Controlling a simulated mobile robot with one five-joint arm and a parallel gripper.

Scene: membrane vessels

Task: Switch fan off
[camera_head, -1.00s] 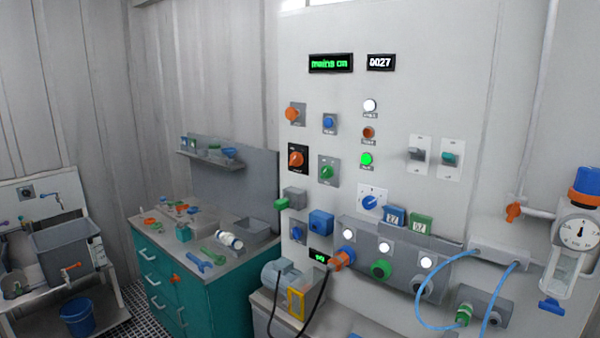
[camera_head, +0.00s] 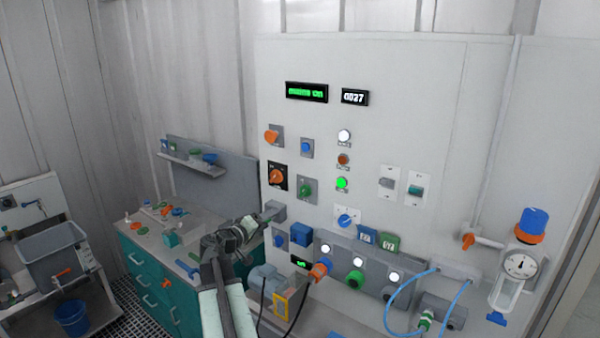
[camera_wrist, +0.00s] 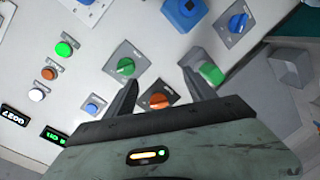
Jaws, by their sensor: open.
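The white control panel (camera_head: 415,130) fills the right of the head view; its small labels are unreadable, so I cannot tell which control is the fan's. It bears an orange knob on a black plate (camera_head: 277,176), a green knob (camera_head: 307,190) and a blue knob (camera_head: 281,240). My gripper (camera_head: 264,214) is open and empty before the panel's left side, near a grey box with a green end. In the wrist view my gripper (camera_wrist: 158,78) has its fingers apart, with the green knob (camera_wrist: 126,67), orange knob (camera_wrist: 158,102) and green-ended box (camera_wrist: 210,73) near them.
A lit green lamp (camera_head: 342,183) and green-text display (camera_head: 306,92) are on the panel. Blue hoses (camera_head: 398,295) and an orange-blue gauge unit (camera_head: 519,265) stand at right.

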